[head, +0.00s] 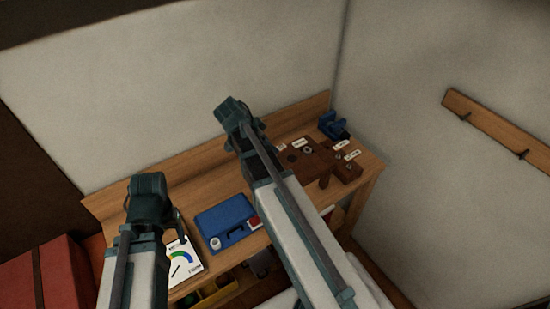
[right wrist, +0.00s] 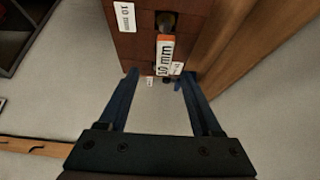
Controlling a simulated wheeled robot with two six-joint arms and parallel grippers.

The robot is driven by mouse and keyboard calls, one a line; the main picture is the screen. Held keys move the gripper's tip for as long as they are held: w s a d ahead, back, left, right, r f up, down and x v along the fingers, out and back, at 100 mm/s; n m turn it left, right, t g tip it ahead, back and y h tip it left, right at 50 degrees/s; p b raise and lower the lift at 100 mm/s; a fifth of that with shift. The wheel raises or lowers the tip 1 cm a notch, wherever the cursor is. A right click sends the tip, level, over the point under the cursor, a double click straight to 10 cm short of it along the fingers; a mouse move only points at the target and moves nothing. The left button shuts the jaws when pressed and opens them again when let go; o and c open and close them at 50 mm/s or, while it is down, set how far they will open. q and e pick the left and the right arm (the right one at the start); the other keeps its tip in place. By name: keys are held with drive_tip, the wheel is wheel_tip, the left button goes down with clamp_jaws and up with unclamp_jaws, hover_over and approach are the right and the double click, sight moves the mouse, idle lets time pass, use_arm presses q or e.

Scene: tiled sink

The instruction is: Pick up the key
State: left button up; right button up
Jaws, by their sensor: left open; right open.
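I cannot make out a key for certain in either view. A dark brown wooden block (head: 318,162) with white labels and round holes stands at the right end of the workbench.
A blue case (head: 226,220) lies on the wooden workbench (head: 112,204), near a white gauge card (head: 184,262). A blue vise-like tool (head: 333,126) stands at the back right corner. A red cabinet (head: 42,283) is at left. A hook rail (head: 500,130) is on the right wall.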

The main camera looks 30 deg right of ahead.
drive_tip(key=b+x, duration=0.3)
drive_tip(key=x, duration=0.1)
drive_tip(key=shift+f, duration=0.45)
drive_tip(key=shift+d+f, duration=0.15)
drive_tip(key=shift+d, duration=0.1)
drive_tip(key=b+x, duration=0.4)
drive_tip(key=x, duration=0.1)
drive_tip(key=shift+w+a+f+b, duration=0.1)
drive_tip(key=shift+w+a+b, duration=0.05)
drive_tip(key=shift+w+b, duration=0.2)
clamp_jaws()
